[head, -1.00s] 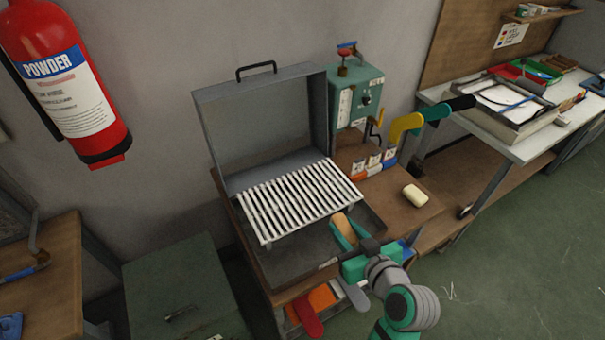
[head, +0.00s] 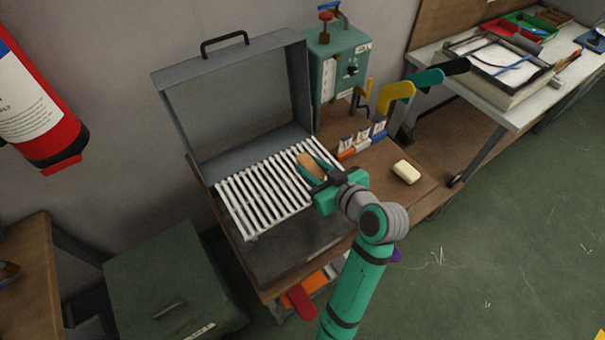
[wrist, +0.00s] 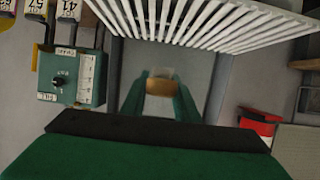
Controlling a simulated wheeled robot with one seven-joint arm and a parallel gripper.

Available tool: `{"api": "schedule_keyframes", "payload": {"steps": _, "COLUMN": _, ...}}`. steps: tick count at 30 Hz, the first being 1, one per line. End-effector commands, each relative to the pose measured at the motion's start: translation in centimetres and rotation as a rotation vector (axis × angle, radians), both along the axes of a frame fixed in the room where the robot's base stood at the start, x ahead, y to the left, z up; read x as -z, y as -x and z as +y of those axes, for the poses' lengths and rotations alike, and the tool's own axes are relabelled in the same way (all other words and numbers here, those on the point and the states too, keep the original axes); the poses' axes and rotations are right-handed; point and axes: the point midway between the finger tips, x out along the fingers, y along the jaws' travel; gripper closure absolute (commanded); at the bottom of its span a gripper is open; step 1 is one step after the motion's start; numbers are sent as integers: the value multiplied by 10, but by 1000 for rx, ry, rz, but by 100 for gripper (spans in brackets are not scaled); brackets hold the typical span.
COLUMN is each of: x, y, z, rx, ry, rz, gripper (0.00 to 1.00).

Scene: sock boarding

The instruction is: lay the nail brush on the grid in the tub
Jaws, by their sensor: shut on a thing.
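The nail brush (head: 311,167) is a tan wooden block held between the green fingers of my gripper (head: 318,168). My gripper is shut on it, at the right part of the white slatted grid (head: 262,197). In the head view the brush overlaps the grid; I cannot tell whether it touches the slats. The grid lies across the back of the open grey tub (head: 290,255), whose lid stands up behind. In the wrist view the brush (wrist: 160,87) shows between the fingertips, and the grid (wrist: 205,20) is at the top.
A teal box (head: 340,62) with a red knob stands behind the tub. A pale soap-like block (head: 406,171) lies on the wooden top to the right. Yellow and teal handles (head: 396,95) rise behind it. The tub's front floor is clear.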

Motion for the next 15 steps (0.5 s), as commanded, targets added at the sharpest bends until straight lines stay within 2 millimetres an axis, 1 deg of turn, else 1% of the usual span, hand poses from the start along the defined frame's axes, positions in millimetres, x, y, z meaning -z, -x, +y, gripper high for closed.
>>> {"api": "schedule_keyframes", "payload": {"steps": 1, "x": 13, "y": -6, "z": 4, "rx": -1, "ry": -4, "rz": 9, "gripper": 94}}
{"api": "schedule_keyframes", "payload": {"steps": 6, "x": 36, "y": -24, "z": 12, "rx": -2, "ry": -2, "rz": 5, "gripper": 94}}
{"api": "schedule_keyframes", "payload": {"steps": 15, "x": 52, "y": -37, "z": 18, "rx": -3, "ry": -2, "rz": 5, "gripper": 94}}
